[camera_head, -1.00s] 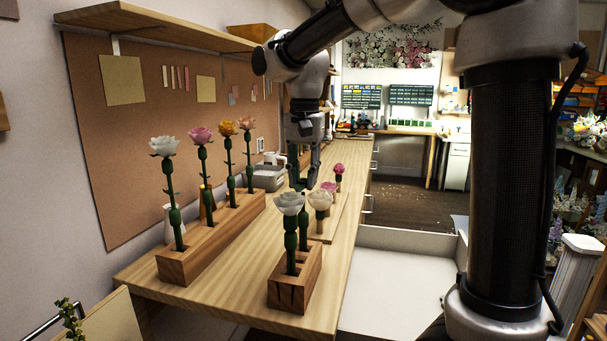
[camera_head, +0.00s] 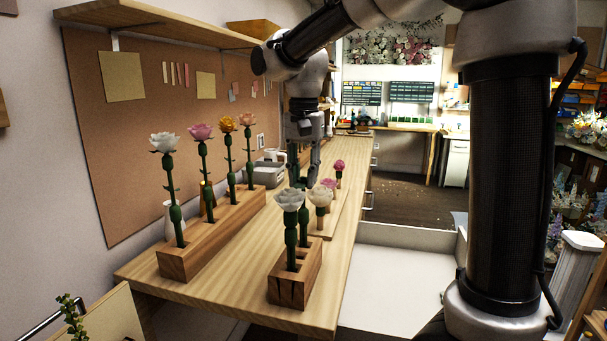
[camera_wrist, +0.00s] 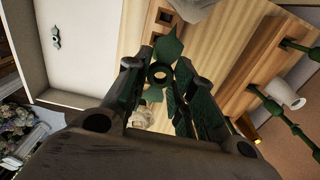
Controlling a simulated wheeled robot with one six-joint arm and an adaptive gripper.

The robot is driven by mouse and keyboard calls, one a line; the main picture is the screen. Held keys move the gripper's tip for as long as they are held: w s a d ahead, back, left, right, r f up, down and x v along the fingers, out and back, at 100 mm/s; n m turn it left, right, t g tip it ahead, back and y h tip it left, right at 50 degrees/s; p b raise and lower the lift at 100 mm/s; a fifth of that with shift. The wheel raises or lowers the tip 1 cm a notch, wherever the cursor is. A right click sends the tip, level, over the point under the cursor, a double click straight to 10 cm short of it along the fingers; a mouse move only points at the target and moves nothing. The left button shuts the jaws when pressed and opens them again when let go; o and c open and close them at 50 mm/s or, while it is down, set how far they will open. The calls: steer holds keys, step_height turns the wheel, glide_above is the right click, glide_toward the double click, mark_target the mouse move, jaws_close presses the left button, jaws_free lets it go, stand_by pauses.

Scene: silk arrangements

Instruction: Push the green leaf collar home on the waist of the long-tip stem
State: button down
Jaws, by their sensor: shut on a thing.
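My gripper (camera_head: 304,182) is over the bench behind the front block, pointing down. In the wrist view its fingers (camera_wrist: 160,76) are shut on the green leaf collar (camera_wrist: 170,47), a ring with pointed leaves and an open hole. The front wooden block (camera_head: 288,288) holds a green stem with a white rose (camera_head: 290,200) and another green stem (camera_head: 304,228) behind it, whose top is partly hidden. I cannot tell which stem is the long-tip one. The collar appears apart from any stem.
A long wooden block (camera_head: 180,264) at left holds several tall roses. Cream (camera_head: 320,195) and pink (camera_head: 339,165) flower heads stand on pegs near my gripper. A grey container (camera_head: 266,174) sits behind. A white open drawer (camera_head: 395,275) is at right.

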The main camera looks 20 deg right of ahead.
steer(key=shift+f, duration=2.7)
stand_by(1.2)
steer(key=c, duration=1.1)
jaws_free()
steer(key=shift+r, duration=0.1)
